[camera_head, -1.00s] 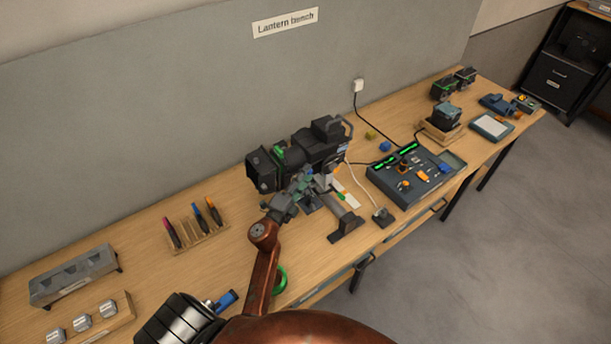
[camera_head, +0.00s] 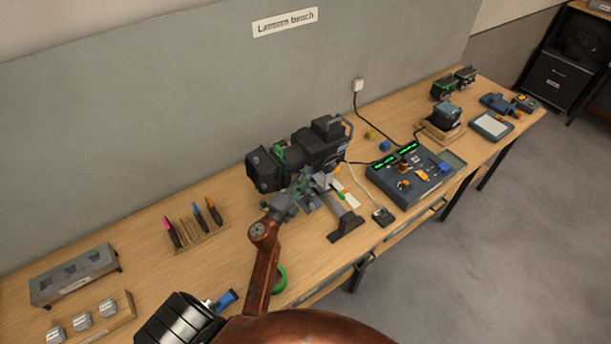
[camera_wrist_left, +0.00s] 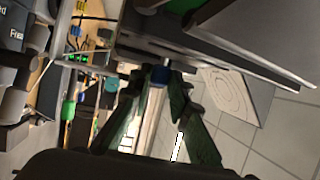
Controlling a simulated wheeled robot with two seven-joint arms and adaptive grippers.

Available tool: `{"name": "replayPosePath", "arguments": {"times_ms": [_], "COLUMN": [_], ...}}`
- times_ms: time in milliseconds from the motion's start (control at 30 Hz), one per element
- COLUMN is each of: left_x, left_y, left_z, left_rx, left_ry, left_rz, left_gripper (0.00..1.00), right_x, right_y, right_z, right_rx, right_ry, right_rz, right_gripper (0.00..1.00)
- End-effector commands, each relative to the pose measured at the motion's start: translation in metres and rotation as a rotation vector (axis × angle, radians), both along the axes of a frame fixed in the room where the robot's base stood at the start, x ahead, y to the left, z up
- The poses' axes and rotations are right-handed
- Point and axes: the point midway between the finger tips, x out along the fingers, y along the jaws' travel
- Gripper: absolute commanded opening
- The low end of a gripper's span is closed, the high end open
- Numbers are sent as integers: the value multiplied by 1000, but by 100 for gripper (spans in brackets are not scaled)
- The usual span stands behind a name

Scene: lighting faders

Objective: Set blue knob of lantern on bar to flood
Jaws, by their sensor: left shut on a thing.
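The black lantern (camera_head: 300,155) is mounted on the bar above the wooden bench, its square front facing left. My left gripper (camera_head: 303,186) is just under the lantern's body, on its near side. In the left wrist view my left gripper (camera_wrist_left: 157,88) has its fingers closed around a small blue knob (camera_wrist_left: 160,75) under the lantern's dark body. In the head view the gripper and lantern hide this knob. The flood mark cannot be made out. My right gripper is not in view.
A fader desk (camera_head: 412,180) with green lights stands right of the lantern. A wooden rack (camera_head: 203,236) with coloured pens, a grey holder (camera_head: 75,275) and several metal pieces lie at the left. A grey panel (camera_head: 150,110) rises behind the bench.

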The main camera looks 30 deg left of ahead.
Motion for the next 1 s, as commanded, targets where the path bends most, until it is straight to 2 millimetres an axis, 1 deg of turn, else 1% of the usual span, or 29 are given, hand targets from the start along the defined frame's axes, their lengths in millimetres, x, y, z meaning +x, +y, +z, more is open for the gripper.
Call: {"name": "replayPosePath", "arguments": {"times_ms": [67,167,300,433,500,767,800,1000], "left_x": [0,-9,-32,-47,-51,-52,-52,-50], "left_y": [0,4,14,20,21,23,23,21], "left_z": [-1,-1,2,4,4,3,2,4], "left_rx": [0,3,3,2,1,0,0,0], "left_ry": [2,4,6,4,3,4,4,2], "left_rz": [0,1,1,1,1,4,4,1], "left_gripper": [0,0,0,0,0,0,20,34], "right_x": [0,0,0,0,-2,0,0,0], "right_y": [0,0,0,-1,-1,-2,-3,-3], "right_z": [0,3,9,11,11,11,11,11], "right_rx": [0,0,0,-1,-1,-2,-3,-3], "right_ry": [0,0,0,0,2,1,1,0], "right_rz": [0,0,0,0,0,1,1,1], "right_gripper": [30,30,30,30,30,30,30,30]}}
